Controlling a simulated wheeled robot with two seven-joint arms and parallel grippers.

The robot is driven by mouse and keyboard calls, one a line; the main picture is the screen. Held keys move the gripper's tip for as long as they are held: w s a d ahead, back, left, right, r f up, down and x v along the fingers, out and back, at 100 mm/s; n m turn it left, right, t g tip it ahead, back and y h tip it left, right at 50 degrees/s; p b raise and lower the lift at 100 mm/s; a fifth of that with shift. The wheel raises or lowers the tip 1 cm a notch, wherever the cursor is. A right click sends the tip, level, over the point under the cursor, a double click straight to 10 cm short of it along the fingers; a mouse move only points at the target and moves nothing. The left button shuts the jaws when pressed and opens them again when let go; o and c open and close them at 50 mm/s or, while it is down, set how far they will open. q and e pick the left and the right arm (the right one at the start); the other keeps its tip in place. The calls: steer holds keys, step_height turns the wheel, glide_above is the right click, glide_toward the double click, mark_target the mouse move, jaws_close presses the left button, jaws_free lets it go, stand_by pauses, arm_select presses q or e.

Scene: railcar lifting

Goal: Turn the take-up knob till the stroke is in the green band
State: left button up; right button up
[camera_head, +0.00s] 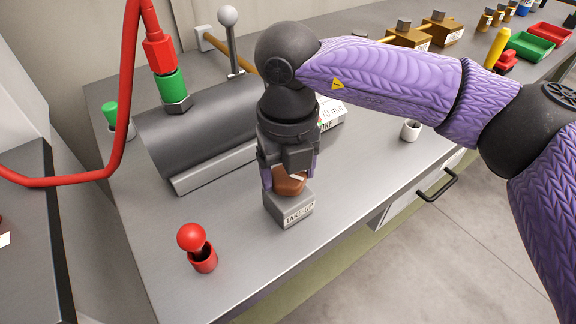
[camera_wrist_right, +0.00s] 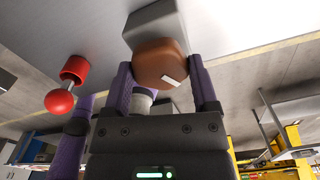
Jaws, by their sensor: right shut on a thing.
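The take-up knob (camera_head: 290,183) is brown-orange and sits on a grey block labelled "TAKE UP" (camera_head: 290,210) on the bench. My right gripper (camera_head: 287,178) comes down from above and is shut on the knob. In the right wrist view the knob (camera_wrist_right: 160,63) sits between both fingers, with a white mark on its face. A white stroke gauge plate (camera_head: 331,114) stands behind my right wrist, partly hidden. Its green band and pointer cannot be made out. My left gripper is not in view.
A dark grey cylinder (camera_head: 205,130) with a green and red hose coupling (camera_head: 172,88) lies behind left. A red ball-topped plug (camera_head: 197,248) stands at front left. A small white cup (camera_head: 411,130) stands at right. Brown blocks and trays line the back right.

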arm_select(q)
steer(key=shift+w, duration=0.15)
arm_select(e)
steer(key=o, duration=1.1)
steer(key=shift+o, duration=0.2)
step_height(320, 180, up, 9)
steer(key=p, duration=0.3)
steer(key=shift+r, duration=0.15)
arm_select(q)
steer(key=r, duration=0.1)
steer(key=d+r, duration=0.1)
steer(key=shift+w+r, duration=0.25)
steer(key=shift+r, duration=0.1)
arm_select(e)
steer(key=shift+r, duration=0.3)
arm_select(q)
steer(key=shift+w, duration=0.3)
